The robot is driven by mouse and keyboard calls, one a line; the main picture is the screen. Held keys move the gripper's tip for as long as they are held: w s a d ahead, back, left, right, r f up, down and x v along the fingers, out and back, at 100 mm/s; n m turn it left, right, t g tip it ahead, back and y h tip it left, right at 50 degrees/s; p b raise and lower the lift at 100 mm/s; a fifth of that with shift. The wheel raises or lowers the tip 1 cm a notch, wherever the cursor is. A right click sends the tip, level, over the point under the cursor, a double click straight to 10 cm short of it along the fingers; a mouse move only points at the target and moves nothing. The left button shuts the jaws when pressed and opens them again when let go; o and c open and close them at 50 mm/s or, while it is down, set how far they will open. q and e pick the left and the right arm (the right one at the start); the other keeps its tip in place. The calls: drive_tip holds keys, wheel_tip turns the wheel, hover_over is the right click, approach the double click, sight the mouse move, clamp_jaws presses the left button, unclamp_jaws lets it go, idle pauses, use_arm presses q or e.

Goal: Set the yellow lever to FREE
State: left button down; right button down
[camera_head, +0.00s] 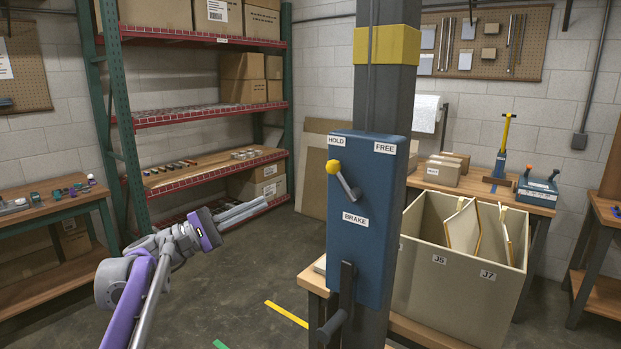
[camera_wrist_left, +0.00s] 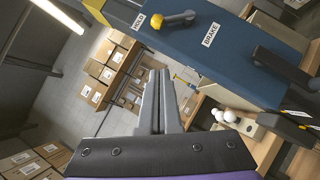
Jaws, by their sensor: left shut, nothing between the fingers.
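The yellow lever (camera_head: 333,167) is on the front of a blue box (camera_head: 368,240) fixed to a grey column. Its grey arm slants so that the round yellow knob sits at the upper left, just below the HOLD label (camera_head: 337,141). The FREE label (camera_head: 385,148) is at the upper right and the BRAKE label (camera_head: 355,219) is below. My left gripper (camera_head: 264,204) is shut and empty, left of and below the lever, apart from the box. In the left wrist view its fingers (camera_wrist_left: 160,76) are together, and the yellow knob (camera_wrist_left: 156,22) shows above them. My right gripper is not in view.
A black crank handle (camera_head: 338,318) hangs below the box. A shelf rack (camera_head: 205,113) stands behind at the left. A bin with panels (camera_head: 450,270) is right of the column. Free air lies between my left gripper and the box.

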sight(343, 182)
use_arm(q)
drive_tip(key=w+d+r+p, duration=0.1)
drive_tip(key=d+r, duration=0.4)
drive_tip(key=d, duration=0.6)
drive_tip(key=shift+w+d+r, duration=0.3)
drive_tip(key=shift+w+d, duration=0.05)
drive_tip(key=shift+w, duration=0.15)
